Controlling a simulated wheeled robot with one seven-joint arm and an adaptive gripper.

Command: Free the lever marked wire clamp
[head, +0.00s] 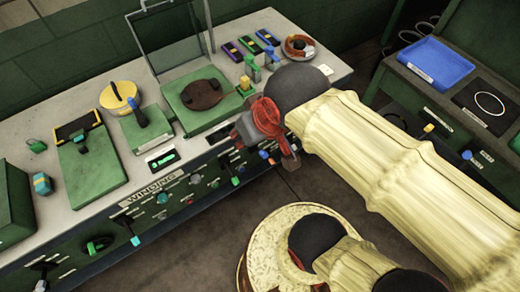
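The green front panel (185,203) of the bench carries several levers and knobs in green, blue, orange and black. A sign on it reads WINDING (153,188). The small labels are too small to read, so I cannot tell which lever is marked wire clamp. My gripper (240,138), red and grey, is at the right part of the bench's front edge, close to the panel. It hides some of the controls there. Its fingers are small and partly hidden, so I cannot tell whether they are open or touching anything.
The grey bench top (60,205) holds green machine blocks, a yellow round piece (119,97), a brown disc on a green plate (203,95) and a clear upright screen (168,35). Another green bench at right bears a blue tray (436,62). Floor shows between the benches.

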